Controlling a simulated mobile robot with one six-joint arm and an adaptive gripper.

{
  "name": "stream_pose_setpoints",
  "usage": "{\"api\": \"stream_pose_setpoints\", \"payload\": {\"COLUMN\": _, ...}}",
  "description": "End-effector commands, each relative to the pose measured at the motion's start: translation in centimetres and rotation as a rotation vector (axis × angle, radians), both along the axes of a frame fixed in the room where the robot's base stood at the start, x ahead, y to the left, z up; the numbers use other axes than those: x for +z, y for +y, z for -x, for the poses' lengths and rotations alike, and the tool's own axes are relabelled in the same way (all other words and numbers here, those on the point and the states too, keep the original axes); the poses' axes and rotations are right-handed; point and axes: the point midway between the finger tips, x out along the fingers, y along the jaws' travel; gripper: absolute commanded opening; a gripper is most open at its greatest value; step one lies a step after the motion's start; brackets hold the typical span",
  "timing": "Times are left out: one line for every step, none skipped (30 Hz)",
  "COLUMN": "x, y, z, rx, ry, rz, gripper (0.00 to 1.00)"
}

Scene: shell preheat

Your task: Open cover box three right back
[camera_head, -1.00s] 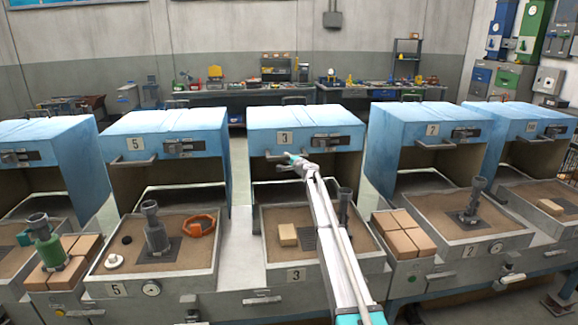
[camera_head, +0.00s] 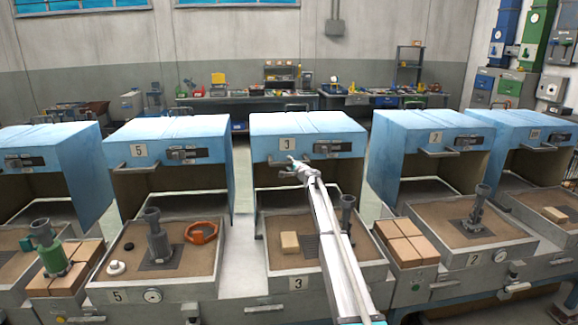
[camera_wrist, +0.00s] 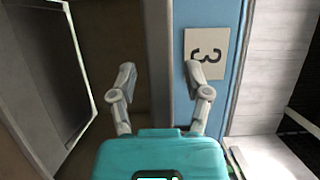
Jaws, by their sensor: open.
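The blue cover of box three (camera_head: 330,128) is down over the back of its bench, with a "3" plate on its front that also shows in the wrist view (camera_wrist: 205,52). A grey bar handle (camera_head: 272,162) sits at the lower left of that front, partly behind my gripper. My gripper (camera_head: 292,164) is at the cover's lower front edge. In the wrist view my gripper (camera_wrist: 161,72) has its fingers spread, one on each side of a grey upright strip (camera_wrist: 159,45). I cannot tell whether they touch it.
Below the cover is a sand tray (camera_head: 275,262) with a tan block (camera_head: 289,242) and a dark upright fitting (camera_head: 347,210) beside my arm. Similar blue boxes stand on both sides, with box five (camera_head: 165,140) at left. A narrow gap separates them.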

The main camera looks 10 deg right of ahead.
Motion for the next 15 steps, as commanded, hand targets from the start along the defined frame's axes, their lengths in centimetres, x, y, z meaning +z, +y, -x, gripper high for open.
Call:
{"api": "stream_pose_setpoints", "payload": {"x": 0.0, "y": 0.0, "z": 0.0, "rx": 0.0, "ry": 0.0, "rz": 0.0, "gripper": 0.63}}
{"api": "stream_pose_setpoints", "payload": {"x": 0.0, "y": 0.0, "z": 0.0, "rx": 0.0, "ry": 0.0, "rz": 0.0, "gripper": 0.63}}
{"api": "stream_pose_setpoints", "payload": {"x": 0.0, "y": 0.0, "z": 0.0, "rx": 0.0, "ry": 0.0, "rz": 0.0, "gripper": 0.63}}
{"api": "stream_pose_setpoints", "payload": {"x": 0.0, "y": 0.0, "z": 0.1, "rx": 0.0, "ry": 0.0, "rz": 0.0, "gripper": 0.63}}
{"api": "stream_pose_setpoints", "payload": {"x": 0.0, "y": -0.1, "z": 0.1, "rx": 0.0, "ry": 0.0, "rz": 0.0, "gripper": 0.63}}
{"api": "stream_pose_setpoints", "payload": {"x": 0.0, "y": -0.1, "z": 0.3, "rx": 0.0, "ry": 0.0, "rz": 0.0, "gripper": 0.63}}
{"api": "stream_pose_setpoints", "payload": {"x": 0.0, "y": -0.1, "z": 0.4, "rx": 0.0, "ry": 0.0, "rz": 0.0, "gripper": 0.63}}
{"api": "stream_pose_setpoints", "payload": {"x": 0.0, "y": -0.2, "z": 0.5, "rx": 0.0, "ry": 0.0, "rz": 0.0, "gripper": 0.63}}
{"api": "stream_pose_setpoints", "payload": {"x": 0.0, "y": -0.3, "z": 0.8, "rx": 0.0, "ry": 0.0, "rz": 0.0, "gripper": 0.63}}
{"api": "stream_pose_setpoints", "payload": {"x": 0.0, "y": -0.3, "z": 1.0, "rx": 0.0, "ry": 0.0, "rz": 0.0, "gripper": 0.63}}
{"api": "stream_pose_setpoints", "payload": {"x": 0.0, "y": -0.4, "z": 1.2, "rx": 0.0, "ry": 0.0, "rz": 0.0, "gripper": 0.63}}
{"api": "stream_pose_setpoints", "payload": {"x": 0.0, "y": -0.6, "z": 1.6, "rx": 0.0, "ry": 0.0, "rz": 0.0, "gripper": 0.63}}
{"api": "stream_pose_setpoints", "payload": {"x": 0.0, "y": -0.7, "z": 1.9, "rx": 0.0, "ry": 0.0, "rz": 0.0, "gripper": 0.63}}
{"api": "stream_pose_setpoints", "payload": {"x": 0.0, "y": -0.8, "z": 2.3, "rx": 0.0, "ry": 0.0, "rz": 0.0, "gripper": 0.63}}
{"api": "stream_pose_setpoints", "payload": {"x": 0.0, "y": -1.0, "z": 2.8, "rx": 0.0, "ry": 0.0, "rz": 0.0, "gripper": 0.63}}
